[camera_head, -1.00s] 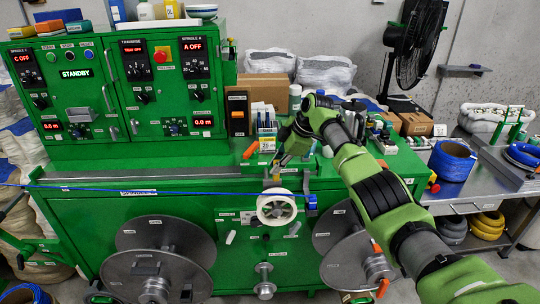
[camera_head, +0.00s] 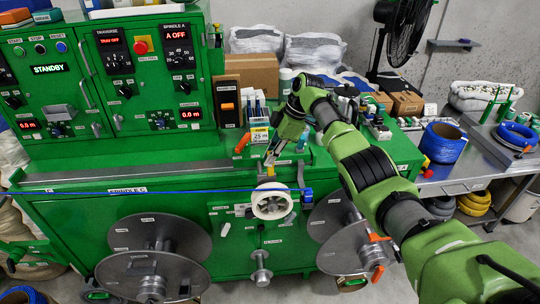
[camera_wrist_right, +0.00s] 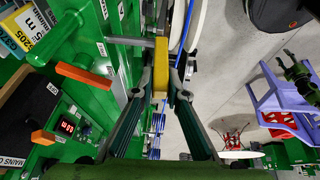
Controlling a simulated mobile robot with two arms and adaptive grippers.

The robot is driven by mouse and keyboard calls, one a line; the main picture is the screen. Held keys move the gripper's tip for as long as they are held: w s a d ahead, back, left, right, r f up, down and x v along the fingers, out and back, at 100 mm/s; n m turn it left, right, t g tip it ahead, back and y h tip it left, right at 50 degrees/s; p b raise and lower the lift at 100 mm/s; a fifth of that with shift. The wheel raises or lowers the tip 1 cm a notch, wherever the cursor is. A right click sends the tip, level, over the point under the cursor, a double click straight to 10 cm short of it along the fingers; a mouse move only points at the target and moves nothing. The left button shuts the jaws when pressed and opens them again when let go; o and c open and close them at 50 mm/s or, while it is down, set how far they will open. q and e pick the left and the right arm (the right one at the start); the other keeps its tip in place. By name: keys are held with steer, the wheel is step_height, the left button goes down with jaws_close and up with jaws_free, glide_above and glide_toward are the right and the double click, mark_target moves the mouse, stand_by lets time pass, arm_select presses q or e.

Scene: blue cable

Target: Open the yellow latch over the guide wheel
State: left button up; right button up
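The white guide wheel (camera_head: 258,203) is on the front of the green machine in the head view, with the blue cable (camera_head: 140,191) running level past its top. My right gripper (camera_head: 270,159) reaches down just above the wheel. In the right wrist view the yellow latch (camera_wrist_right: 161,66) is a short upright bar at the tips of my right gripper (camera_wrist_right: 161,88), one fingertip on either side. The fingers look slightly open, with narrow gaps beside the latch; firm contact cannot be made out. The blue cable (camera_wrist_right: 183,38) passes close by. My left gripper is out of view.
An orange handle (camera_wrist_right: 84,76) sticks out beside the gripper. Large grey reels (camera_head: 160,240) are below on the machine front. Boxes and bottles crowd the top behind the arm. A metal bench (camera_head: 455,185) with cable coils stands at the right.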

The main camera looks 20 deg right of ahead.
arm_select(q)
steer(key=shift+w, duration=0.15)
arm_select(e)
steer(key=shift+o, duration=0.3)
steer(key=shift+d+r, duration=0.1)
steer(key=shift+r, duration=0.05)
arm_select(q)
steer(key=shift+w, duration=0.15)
arm_select(e)
steer(key=v, duration=1.1)
steer(key=shift+r, duration=0.25)
